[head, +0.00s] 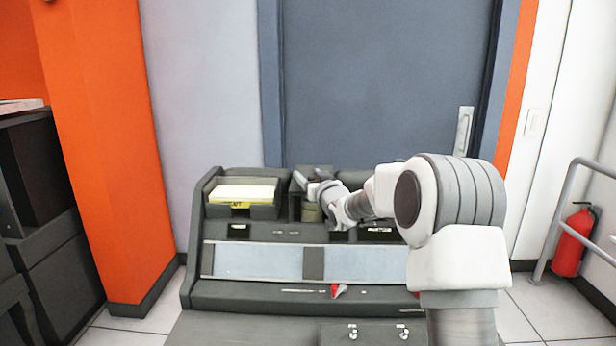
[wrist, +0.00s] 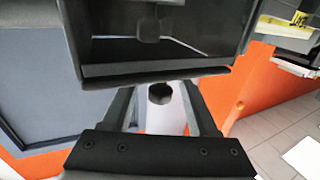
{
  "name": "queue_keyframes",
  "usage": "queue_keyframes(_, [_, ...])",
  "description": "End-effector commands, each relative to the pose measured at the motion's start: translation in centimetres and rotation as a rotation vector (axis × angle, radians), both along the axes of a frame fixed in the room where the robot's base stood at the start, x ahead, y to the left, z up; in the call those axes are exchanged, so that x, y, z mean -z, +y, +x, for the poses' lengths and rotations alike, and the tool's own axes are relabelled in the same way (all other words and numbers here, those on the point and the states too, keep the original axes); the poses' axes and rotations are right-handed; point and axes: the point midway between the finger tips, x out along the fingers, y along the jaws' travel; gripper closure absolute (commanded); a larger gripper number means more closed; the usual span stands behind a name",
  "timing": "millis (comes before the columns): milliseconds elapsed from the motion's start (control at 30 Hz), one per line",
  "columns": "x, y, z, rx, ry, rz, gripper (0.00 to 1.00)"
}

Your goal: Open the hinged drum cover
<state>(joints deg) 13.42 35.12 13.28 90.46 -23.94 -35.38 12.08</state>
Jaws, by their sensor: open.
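The punch machine (head: 300,300) stands in front of me in the head view. Its dark drum cover (head: 318,170) is at the top middle, behind my gripper and partly hidden by it. A drab green cylinder, apparently the drum (head: 312,213), shows just below my gripper. My gripper (head: 310,182) is open at the cover, with my arm reaching in from the right. In the wrist view a dark, hollow box-like part (wrist: 155,70), seemingly the cover, lies just beyond my open fingers (wrist: 158,95). I cannot tell whether they touch it or how far it is swung.
A card hopper (head: 242,212) with white cards and a yellow label is left of the cover. A red switch (head: 338,291) sits on the front ledge. An orange pillar (head: 105,150) stands at left, a grey door (head: 385,80) behind. A fire extinguisher (head: 573,240) and rail are at right.

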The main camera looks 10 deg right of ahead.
Motion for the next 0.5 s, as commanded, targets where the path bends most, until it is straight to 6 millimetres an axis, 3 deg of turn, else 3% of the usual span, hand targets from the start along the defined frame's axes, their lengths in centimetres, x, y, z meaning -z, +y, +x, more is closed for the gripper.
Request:
queue_keyframes(467, [-0.01,0.20,1.00,0.000,0.000,0.000,0.41])
queue_keyframes(500, [-0.01,0.20,0.99,0.000,0.000,0.000,0.46])
